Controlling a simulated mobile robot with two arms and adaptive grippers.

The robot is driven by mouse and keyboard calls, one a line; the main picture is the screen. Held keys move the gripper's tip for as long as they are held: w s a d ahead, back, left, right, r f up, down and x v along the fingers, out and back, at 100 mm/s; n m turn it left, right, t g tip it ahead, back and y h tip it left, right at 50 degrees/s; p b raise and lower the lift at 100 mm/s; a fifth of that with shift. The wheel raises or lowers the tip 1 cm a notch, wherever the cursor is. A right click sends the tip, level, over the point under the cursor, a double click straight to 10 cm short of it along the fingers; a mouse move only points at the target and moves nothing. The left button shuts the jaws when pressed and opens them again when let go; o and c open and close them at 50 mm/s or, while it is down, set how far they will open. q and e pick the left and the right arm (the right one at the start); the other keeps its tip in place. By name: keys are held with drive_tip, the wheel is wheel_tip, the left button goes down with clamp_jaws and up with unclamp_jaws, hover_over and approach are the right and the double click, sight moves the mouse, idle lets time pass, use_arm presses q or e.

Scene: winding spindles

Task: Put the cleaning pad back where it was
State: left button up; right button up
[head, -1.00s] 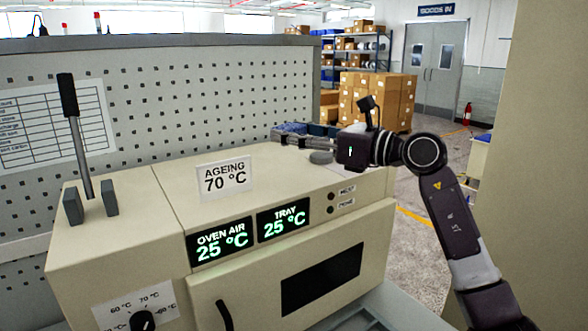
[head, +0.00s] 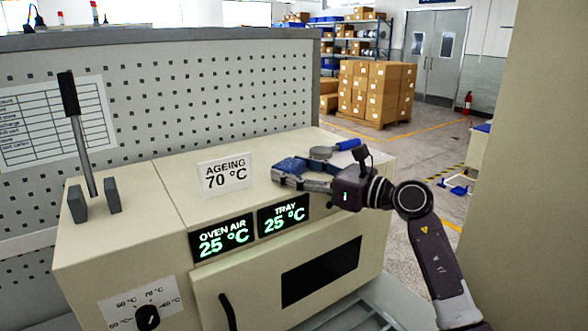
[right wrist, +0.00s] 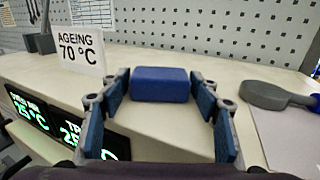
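The cleaning pad is a blue block (right wrist: 160,84), seen in the right wrist view between my right gripper's fingertips (right wrist: 160,80). Both fingertips meet its ends. In the head view my right gripper (head: 284,174) is low over the right part of the cream oven top (head: 240,160), and the pad partly shows as blue at its fingers. The pad is at or just above the surface; I cannot tell whether it touches. My left gripper is not in view.
A grey round-headed tool (right wrist: 264,95) with a blue handle (head: 348,144) lies behind my right gripper. An AGEING 70 °C sign (head: 226,175) stands to the left. A lever (head: 72,110) rises at the oven's left. A perforated panel (head: 200,95) stands behind.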

drive_tip(key=shift+o, duration=0.6)
drive_tip(key=shift+s+d, duration=0.1)
drive_tip(key=shift+d, duration=0.15)
drive_tip(key=b+v, duration=0.4)
drive_tip(key=v, duration=0.7)
drive_tip(key=shift+s+d, duration=0.15)
drive_tip(key=shift+s, duration=0.05)
